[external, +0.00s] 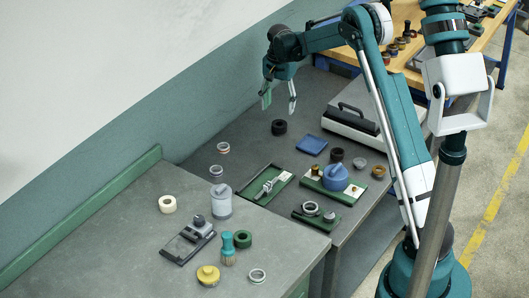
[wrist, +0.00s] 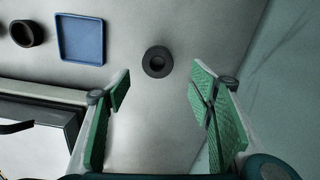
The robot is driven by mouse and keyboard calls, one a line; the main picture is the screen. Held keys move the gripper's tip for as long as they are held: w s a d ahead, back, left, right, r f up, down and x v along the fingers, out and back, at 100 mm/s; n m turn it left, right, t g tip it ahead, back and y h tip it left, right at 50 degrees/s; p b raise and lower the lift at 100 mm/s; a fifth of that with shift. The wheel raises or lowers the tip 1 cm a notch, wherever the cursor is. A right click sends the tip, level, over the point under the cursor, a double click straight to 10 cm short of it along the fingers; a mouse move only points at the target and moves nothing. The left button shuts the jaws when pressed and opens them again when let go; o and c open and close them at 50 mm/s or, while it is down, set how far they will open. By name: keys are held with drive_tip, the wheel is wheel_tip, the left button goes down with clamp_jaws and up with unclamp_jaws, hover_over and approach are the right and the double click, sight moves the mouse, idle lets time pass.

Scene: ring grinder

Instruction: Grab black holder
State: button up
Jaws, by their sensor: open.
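A small round black holder (external: 279,127) with a central hole stands on the far grey bench. It also shows in the wrist view (wrist: 157,61), upper middle, between the lines of my fingers and beyond their tips. My gripper (external: 279,104) is open and empty, above the bench near the holder and apart from it. Its green-padded fingers (wrist: 160,88) spread to both sides in the wrist view. A second black round piece (external: 336,154), cup-like, stands past the blue tray (external: 311,145); it shows at the wrist view's upper left (wrist: 26,33).
A white and dark machine with a handle (external: 355,119) stands on the right of the bench. A green-edged tray (external: 262,184) and a blue lidded pot (external: 335,177) are nearer the camera. A wall runs along the left. The bench around the holder is clear.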

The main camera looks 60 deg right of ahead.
sight(279, 123)
drive_tip(key=shift+f, duration=0.1)
drive_tip(key=shift+f, duration=1.2)
drive_tip(key=shift+f, duration=0.1)
drive_tip(key=shift+s+a+f+b, duration=0.15)
drive_tip(key=shift+f+b, duration=0.1)
drive_tip(key=shift+f, duration=1.05)
drive_tip(key=shift+s+d+f+b, duration=0.1)
drive_tip(key=shift+f+b, duration=0.15)
drive_tip(key=shift+f, duration=1)
drive_tip(key=shift+c, duration=0.2)
drive_tip(key=c, duration=0.9)
